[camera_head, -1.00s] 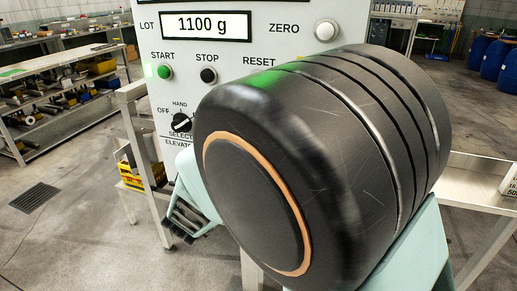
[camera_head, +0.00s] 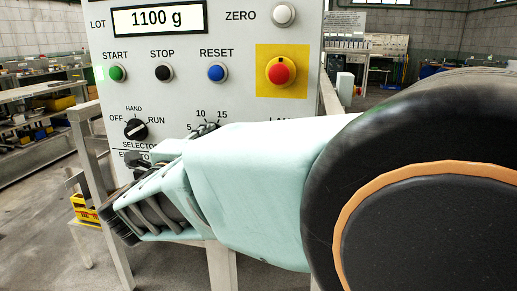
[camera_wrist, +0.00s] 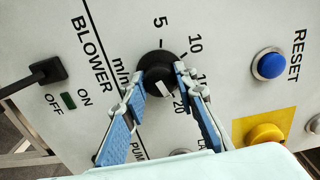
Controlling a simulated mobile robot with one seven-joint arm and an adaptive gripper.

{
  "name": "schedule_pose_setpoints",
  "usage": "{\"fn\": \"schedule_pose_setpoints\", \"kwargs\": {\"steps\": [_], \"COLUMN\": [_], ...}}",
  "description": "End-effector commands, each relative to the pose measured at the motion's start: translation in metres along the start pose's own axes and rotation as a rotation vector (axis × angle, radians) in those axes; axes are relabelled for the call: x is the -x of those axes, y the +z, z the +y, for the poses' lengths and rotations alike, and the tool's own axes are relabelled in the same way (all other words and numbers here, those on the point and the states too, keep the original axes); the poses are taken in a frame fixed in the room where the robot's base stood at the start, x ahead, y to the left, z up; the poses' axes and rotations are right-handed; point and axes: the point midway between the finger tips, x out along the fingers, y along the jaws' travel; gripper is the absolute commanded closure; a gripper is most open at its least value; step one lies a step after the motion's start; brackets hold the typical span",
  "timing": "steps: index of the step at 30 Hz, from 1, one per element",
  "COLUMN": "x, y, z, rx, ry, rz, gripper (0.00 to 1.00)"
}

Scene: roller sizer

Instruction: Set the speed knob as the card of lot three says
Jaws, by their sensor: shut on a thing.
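The speed knob (camera_wrist: 154,66) is round and black, with a white pointer mark, on the pale panel. Its scale shows 5, 10, 15 and 20, with m/min lettering partly hidden. The mark points downward in the wrist view, near the 20. My gripper (camera_wrist: 158,79) has its two blue-padded fingers on either side of the knob and is shut on it. In the head view my pale green arm hides most of the knob (camera_head: 207,128) and the fingers. A lot display (camera_head: 160,18) reads 1100 g. No lot card is legible in view.
The blower switch (camera_wrist: 46,72) is beside the knob. The panel also has a blue reset button (camera_head: 217,72), a red button on yellow (camera_head: 281,70), and a selector knob (camera_head: 136,129). A yellow crate (camera_head: 86,210) stands low at the left.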

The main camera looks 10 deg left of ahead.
Motion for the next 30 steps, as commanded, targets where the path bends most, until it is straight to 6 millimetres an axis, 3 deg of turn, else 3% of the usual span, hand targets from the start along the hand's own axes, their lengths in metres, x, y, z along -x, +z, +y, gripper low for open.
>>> {"fn": "schedule_pose_setpoints", "kwargs": {"steps": [19, 20, 21, 24, 30], "x": [0.0006, 0.0006, 0.0006, 0.0005, 0.0003], "y": [0.0012, 0.0012, 0.0011, 0.0009, 0.0005], "z": [-0.0002, -0.0002, -0.0002, -0.0002, -0.0001], "rx": [-0.048, -0.048, -0.048, -0.048, -0.047], "ry": [0.001, 0.001, 0.001, 0.001, 0.0], "rz": [-0.003, -0.003, -0.003, -0.002, -0.001], "gripper": [0.98, 0.7, 0.66, 0.56, 0.56]}}
